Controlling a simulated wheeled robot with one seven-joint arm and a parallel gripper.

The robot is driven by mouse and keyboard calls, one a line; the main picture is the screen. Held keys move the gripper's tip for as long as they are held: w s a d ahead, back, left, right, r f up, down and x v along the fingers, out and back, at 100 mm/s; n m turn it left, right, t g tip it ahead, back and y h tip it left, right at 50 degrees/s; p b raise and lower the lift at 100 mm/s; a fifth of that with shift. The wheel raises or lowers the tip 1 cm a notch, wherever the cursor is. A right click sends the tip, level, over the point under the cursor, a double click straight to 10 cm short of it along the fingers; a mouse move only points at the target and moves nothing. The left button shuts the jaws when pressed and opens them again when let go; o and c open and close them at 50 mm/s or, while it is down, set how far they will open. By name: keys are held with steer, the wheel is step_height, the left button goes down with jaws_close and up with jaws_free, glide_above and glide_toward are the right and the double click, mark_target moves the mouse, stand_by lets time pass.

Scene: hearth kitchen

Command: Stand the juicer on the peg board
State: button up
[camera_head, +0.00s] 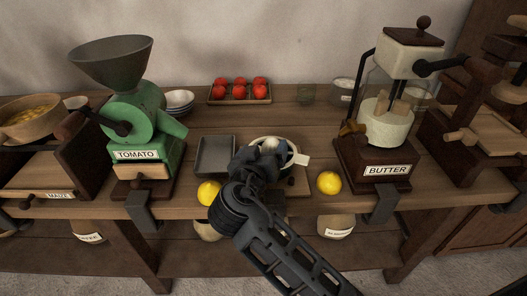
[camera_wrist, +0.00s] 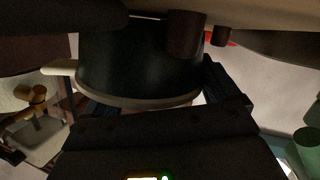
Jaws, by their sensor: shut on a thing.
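The juicer (camera_head: 282,144) has a pale rim, a pale knob-like centre and a white spout on its right. In the wrist view its dark body (camera_wrist: 135,72) shows with a cream band, upside down. My gripper (camera_head: 262,160) is shut on it; the fingers (camera_wrist: 150,98) lie on either side of the body. The peg board (camera_head: 299,187) is a small wooden board under the juicer, mostly hidden by it and my arm. Its dark pegs (camera_wrist: 187,36) show close beside the juicer in the wrist view. I cannot tell whether the juicer touches the board.
Lemons lie left (camera_head: 208,192) and right (camera_head: 329,182) of the board. A grey tray (camera_head: 215,155) is at left. The green tomato mill (camera_head: 135,130) and the butter churn (camera_head: 375,150) flank the space. A tomato crate (camera_head: 239,93) stands behind.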

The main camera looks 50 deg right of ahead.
steer(key=shift+f, duration=0.15)
steer(key=o, duration=0.9)
steer(key=shift+r, duration=0.2)
steer(key=b+v, duration=0.1)
steer(key=v, duration=1.1)
steer(key=shift+f, duration=0.15)
